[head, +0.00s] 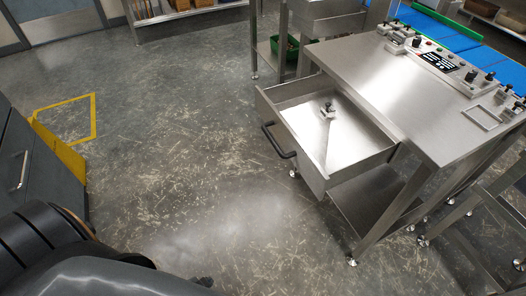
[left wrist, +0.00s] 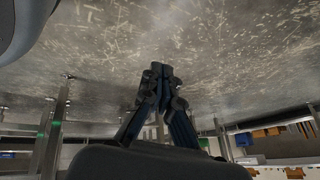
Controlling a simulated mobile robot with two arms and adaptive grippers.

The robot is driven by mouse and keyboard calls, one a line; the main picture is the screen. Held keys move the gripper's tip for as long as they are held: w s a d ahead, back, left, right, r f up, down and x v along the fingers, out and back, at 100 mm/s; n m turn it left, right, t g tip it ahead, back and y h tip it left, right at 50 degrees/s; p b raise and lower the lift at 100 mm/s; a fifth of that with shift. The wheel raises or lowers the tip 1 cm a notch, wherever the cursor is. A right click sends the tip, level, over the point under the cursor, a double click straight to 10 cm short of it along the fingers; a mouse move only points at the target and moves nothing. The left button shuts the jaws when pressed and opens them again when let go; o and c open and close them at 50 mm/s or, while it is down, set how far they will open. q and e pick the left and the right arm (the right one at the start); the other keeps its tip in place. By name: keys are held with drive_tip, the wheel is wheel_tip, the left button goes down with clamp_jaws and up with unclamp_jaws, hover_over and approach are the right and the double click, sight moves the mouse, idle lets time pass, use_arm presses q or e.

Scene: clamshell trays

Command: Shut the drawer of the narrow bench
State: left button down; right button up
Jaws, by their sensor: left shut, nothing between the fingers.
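The narrow bench (head: 370,75) is a stainless steel table at the right of the head view. Its drawer (head: 315,165) stands pulled well out toward the left, with a black bar handle (head: 278,142) on its front. A small metal fitting (head: 327,111) lies inside the otherwise bare drawer. My left gripper (left wrist: 158,72) shows in the left wrist view with its fingers together and nothing between them. In the head view only a dark tip of it (head: 205,282) shows at the bottom edge, apart from the drawer and in front of it. My right gripper is not in view.
Open concrete floor (head: 180,150) lies left of the drawer. A dark cabinet (head: 35,165) and yellow floor marking (head: 92,118) are at the left. A control panel (head: 440,62) sits on the bench top, with a blue conveyor (head: 470,45) behind. Another steel frame (head: 490,200) stands at the right.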

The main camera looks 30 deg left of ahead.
use_arm(q)
drive_tip(key=w+a+r+m+t+h+b, duration=0.2)
drive_tip(key=w+a+r+m+t+b, duration=0.25)
drive_tip(key=w+r, duration=0.65)
drive_tip(key=w+a+r+m+t+h+b, duration=0.1)
drive_tip(key=w+a+r+m+t+b, duration=0.35)
drive_tip(key=w+r, duration=0.7)
drive_tip(key=w+d+r+m+h+b, duration=0.1)
drive_tip(key=d+r+m+h, duration=0.2)
drive_tip(key=r+m+h, duration=0.4)
drive_tip(key=d+r+m+h+b, duration=0.1)
drive_tip(key=d+r+m+h, duration=0.2)
drive_tip(key=r+m, duration=0.45)
drive_tip(key=w+d+r+n, duration=0.1)
drive_tip(key=w+d+r, duration=0.1)
drive_tip(key=w+d, duration=0.2)
drive_tip(key=w+d+r+n+t, duration=0.1)
drive_tip(key=w+d+r, duration=0.1)
drive_tip(key=w+d, duration=0.2)
drive_tip(key=shift+w+r, duration=0.25)
drive_tip(key=shift+w, duration=1.05)
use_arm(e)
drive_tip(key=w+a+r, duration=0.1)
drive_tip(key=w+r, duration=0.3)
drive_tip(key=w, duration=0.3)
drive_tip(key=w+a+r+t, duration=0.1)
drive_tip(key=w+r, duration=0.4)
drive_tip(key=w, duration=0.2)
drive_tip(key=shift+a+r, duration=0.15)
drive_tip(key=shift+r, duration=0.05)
